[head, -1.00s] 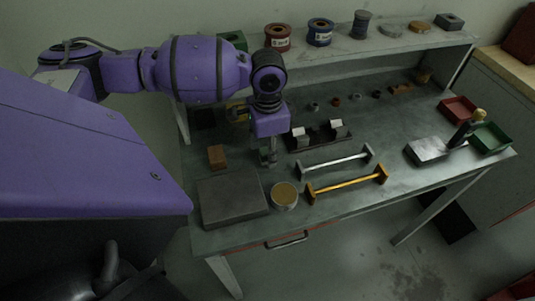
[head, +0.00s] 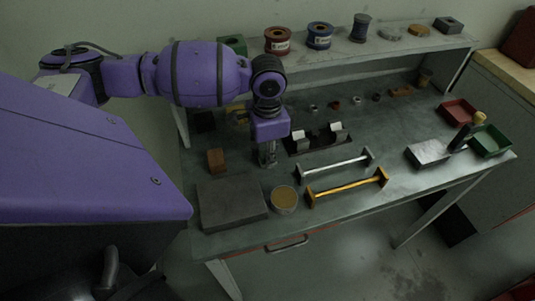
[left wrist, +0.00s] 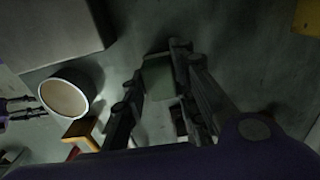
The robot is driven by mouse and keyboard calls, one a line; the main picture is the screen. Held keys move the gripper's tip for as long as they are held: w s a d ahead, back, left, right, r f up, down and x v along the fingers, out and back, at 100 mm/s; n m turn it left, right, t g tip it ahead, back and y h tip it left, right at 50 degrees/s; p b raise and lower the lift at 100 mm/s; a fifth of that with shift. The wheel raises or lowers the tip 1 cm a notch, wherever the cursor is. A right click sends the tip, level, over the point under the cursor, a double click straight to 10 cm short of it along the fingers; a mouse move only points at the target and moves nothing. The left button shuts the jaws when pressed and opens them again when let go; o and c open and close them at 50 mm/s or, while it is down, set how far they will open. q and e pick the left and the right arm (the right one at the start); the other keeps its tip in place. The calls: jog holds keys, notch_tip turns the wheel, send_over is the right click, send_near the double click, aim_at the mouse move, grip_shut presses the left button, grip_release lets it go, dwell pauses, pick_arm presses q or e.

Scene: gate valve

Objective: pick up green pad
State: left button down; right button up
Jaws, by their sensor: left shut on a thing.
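The green pad (left wrist: 158,77) is a small dull green rectangular piece. In the left wrist view it sits between the fingertips of my left gripper (left wrist: 162,66), which is shut on it. In the head view my left gripper (head: 267,160) points down just over the bench, right of the brown block; the pad is too small and hidden there to make out. I cannot tell whether the pad touches the bench. Part of what looks like my right gripper (left wrist: 24,108) shows small at the left edge of the left wrist view, its fingers apart.
A brown block (head: 216,161), a grey plate (head: 232,204) and a round tin (head: 284,199) stand near the gripper. A black fixture (head: 314,143) and silver (head: 335,164) and yellow (head: 347,186) handle bars lie to the right. A shelf (head: 385,50) runs behind.

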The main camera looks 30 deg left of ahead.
pick_arm(q)
jog(key=shift+r, duration=0.5)
jog(key=s+d+r+p, duration=0.1)
jog(key=s+d+r, duration=0.6)
jog(key=s+r, duration=0.4)
jog(key=shift+s+d+r, duration=0.3)
jog(key=shift+s+d, duration=0.05)
jog(key=shift+s, duration=0.05)
pick_arm(e)
jog(key=shift+w+a+r, duration=0.3)
jog(key=shift+w+r, duration=0.05)
jog(key=shift+r, duration=0.35)
pick_arm(q)
jog(key=c, duration=2)
grip_release()
jog(key=shift+c, duration=0.2)
jog(key=c, duration=0.4)
pick_arm(e)
jog(key=shift+r, duration=0.1)
jog(key=shift+d, duration=0.1)
